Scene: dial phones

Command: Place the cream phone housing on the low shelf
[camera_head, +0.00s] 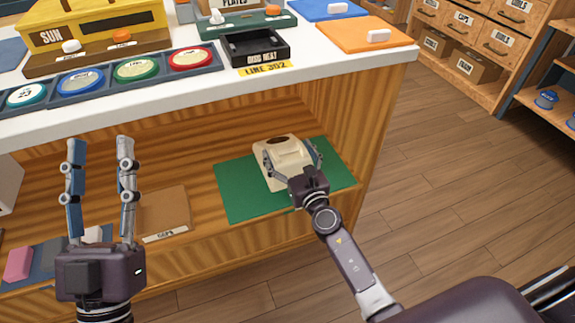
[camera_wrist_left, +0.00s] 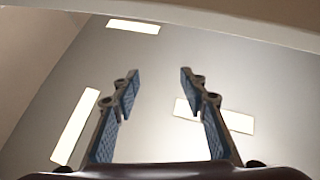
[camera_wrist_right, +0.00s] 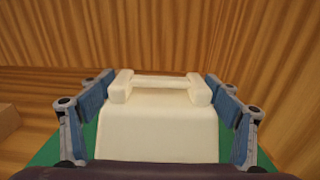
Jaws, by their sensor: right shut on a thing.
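The cream phone housing (camera_head: 283,152) is over the green mat (camera_head: 238,198) on the low shelf (camera_head: 280,227). My right gripper (camera_head: 290,169) reaches into the shelf and is shut on the housing, with one finger at each side. In the right wrist view the housing (camera_wrist_right: 160,125) sits between the two blue-padded fingers, its cradle end facing away. I cannot tell whether its base touches the mat. My left gripper (camera_head: 98,165) is upright, open and empty in front of the bench. The left wrist view shows its spread fingers (camera_wrist_left: 156,95) against the ceiling.
The white counter (camera_head: 330,85) overhangs the low shelf. A brown box (camera_head: 164,212) stands left of the mat, with a pink block (camera_head: 18,264) further left. A wooden side wall (camera_head: 375,140) bounds the shelf on the right. Open floor (camera_head: 470,180) lies to the right.

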